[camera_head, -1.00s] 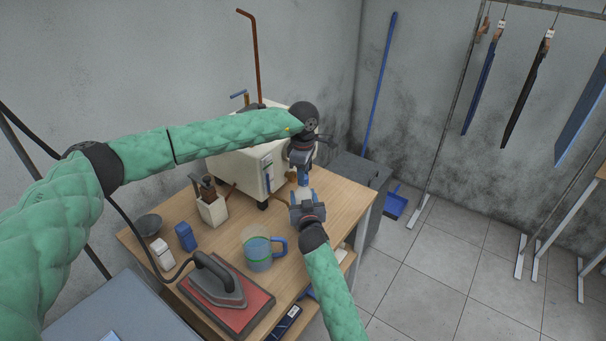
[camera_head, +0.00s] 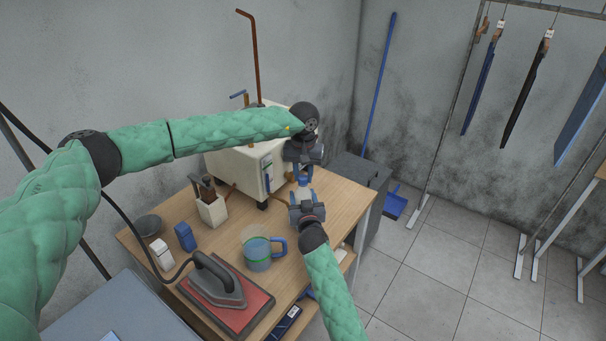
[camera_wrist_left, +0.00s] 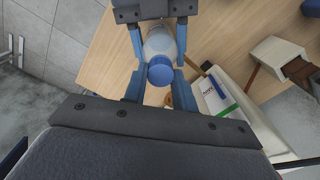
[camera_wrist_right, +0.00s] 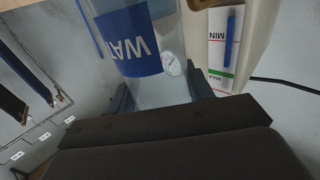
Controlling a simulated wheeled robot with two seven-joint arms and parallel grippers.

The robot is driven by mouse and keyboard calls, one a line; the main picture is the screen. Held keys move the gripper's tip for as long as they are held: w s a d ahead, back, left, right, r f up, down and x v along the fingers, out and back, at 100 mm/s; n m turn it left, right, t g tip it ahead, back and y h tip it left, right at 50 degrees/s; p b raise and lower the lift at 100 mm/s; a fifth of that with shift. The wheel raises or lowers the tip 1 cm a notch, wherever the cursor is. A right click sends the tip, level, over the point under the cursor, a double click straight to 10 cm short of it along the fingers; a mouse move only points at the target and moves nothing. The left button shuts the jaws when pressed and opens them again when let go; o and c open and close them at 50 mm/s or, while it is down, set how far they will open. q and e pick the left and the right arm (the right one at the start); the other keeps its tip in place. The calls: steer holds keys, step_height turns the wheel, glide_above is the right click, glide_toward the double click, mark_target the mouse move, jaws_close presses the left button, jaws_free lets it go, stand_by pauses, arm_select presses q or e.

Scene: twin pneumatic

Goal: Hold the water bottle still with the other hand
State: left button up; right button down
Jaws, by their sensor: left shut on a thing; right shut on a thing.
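The water bottle (camera_head: 303,183) is clear, with a blue label and a blue cap, and is mostly hidden between my two grippers in the head view. In the left wrist view its blue cap (camera_wrist_left: 161,72) lies between the fingers of my left gripper (camera_wrist_left: 156,88), which is shut on it. My right gripper (camera_head: 306,206) is shut on the bottle's body from the front side; its fingers flank the body at the top of the left wrist view. The right wrist view shows the blue label (camera_wrist_right: 130,38) close up. My left gripper (camera_head: 303,165) is above the right one.
A cream machine (camera_head: 237,165) stands just behind and left of the bottle. A clear blue-handled jug (camera_head: 258,255), an iron (camera_head: 218,283) on a red pad and a white holder (camera_head: 212,210) stand on the wooden table (camera_head: 345,197). The table's right edge is close to the bottle.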

arm_select(q)
steer(key=m, duration=0.6)
steer(key=o, duration=0.9)
steer(key=shift+o, duration=0.2)
steer(key=shift+r, duration=2.25)
steer(key=shift+c, duration=0.4)
